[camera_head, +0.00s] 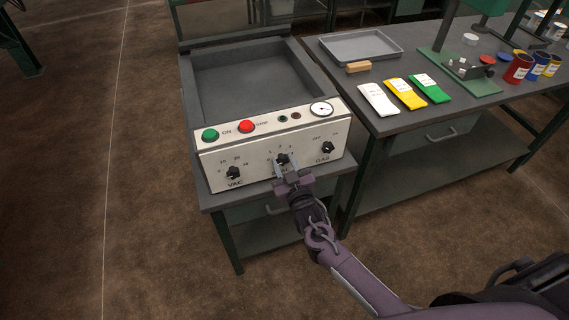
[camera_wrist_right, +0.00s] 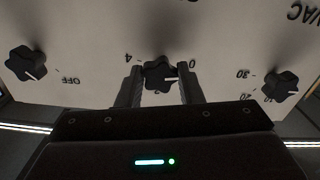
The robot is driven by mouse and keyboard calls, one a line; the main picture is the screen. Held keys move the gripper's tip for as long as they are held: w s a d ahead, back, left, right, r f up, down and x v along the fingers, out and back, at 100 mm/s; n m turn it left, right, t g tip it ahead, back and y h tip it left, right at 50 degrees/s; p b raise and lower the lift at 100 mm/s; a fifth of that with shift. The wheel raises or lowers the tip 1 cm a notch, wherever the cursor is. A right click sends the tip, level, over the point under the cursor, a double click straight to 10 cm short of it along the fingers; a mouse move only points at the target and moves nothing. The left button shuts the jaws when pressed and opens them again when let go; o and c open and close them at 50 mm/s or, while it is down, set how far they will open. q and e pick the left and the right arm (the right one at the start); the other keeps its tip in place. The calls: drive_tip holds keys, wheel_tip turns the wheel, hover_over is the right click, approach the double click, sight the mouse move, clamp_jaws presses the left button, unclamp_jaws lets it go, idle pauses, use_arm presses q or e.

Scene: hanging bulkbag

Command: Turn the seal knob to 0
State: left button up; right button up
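The seal knob is the black middle knob (camera_head: 282,158) on the white front panel (camera_head: 325,132) of the grey machine. My right gripper (camera_head: 284,168) reaches the panel from the front. Its fingers (camera_wrist_right: 161,88) stand apart on either side of the knob; I cannot tell whether they touch it. The knob's own label is hidden. My left gripper is not in view.
A green button (camera_head: 210,135), a red button (camera_head: 246,126) and a gauge (camera_head: 321,109) sit above. A workbench (camera_head: 400,122) with a tray (camera_head: 360,46) and coloured packets stands to the right.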

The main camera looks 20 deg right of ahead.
drive_tip(key=o, duration=0.4)
drive_tip(key=shift+o, duration=0.2)
drive_tip(key=s, duration=0.7)
drive_tip(key=shift+s+d+b, duration=0.15)
drive_tip(key=shift+s+b, duration=0.25)
drive_tip(key=s+d+f+g, duration=0.1)
drive_tip(key=s+f+g, duration=0.45)
drive_tip(key=f, duration=0.85)
drive_tip(key=s+d+f+g, duration=0.25)
drive_tip(key=s+f, duration=0.65)
drive_tip(key=f, duration=0.6)
drive_tip(key=s+d+f+g, duration=0.1)
drive_tip(key=s+f+g, duration=0.3)
drive_tip(key=s, duration=0.9)
drive_tip(key=s+f+g, duration=0.5)
drive_tip(key=s+f, duration=0.4)
drive_tip(key=s, duration=0.5)
drive_tip(key=shift+s+d+f+h, duration=0.15)
drive_tip(key=shift+d+h, duration=0.15)
drive_tip(key=shift+d, duration=0.05)
